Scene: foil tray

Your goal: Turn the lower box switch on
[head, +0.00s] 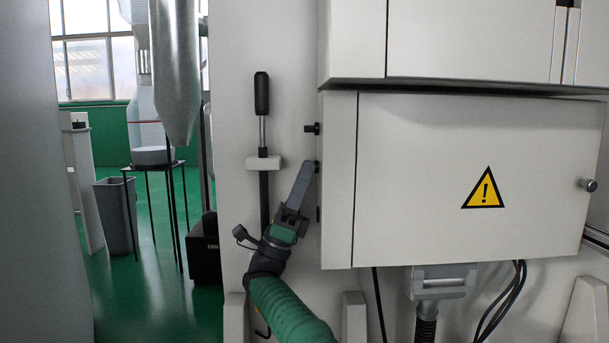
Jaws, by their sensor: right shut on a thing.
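The lower box (430,190) is a pale grey cabinet with a yellow warning triangle (484,188) on its closed front. Small dark switch parts stick out of its left side: an upper one (311,128) and a lower one (318,165). My right gripper (308,168) reaches up from the bottom, its fingers at the lower switch part on that side. It is shut on what looks like this switch part, mostly hidden by the fingertips. I cannot tell the switch position. My left gripper is not in view.
An upright lever with a black handle (261,92) stands on the wall just left of my right gripper. An upper box (460,40) overhangs the lower box. Cables and a grey connector (441,281) hang below.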

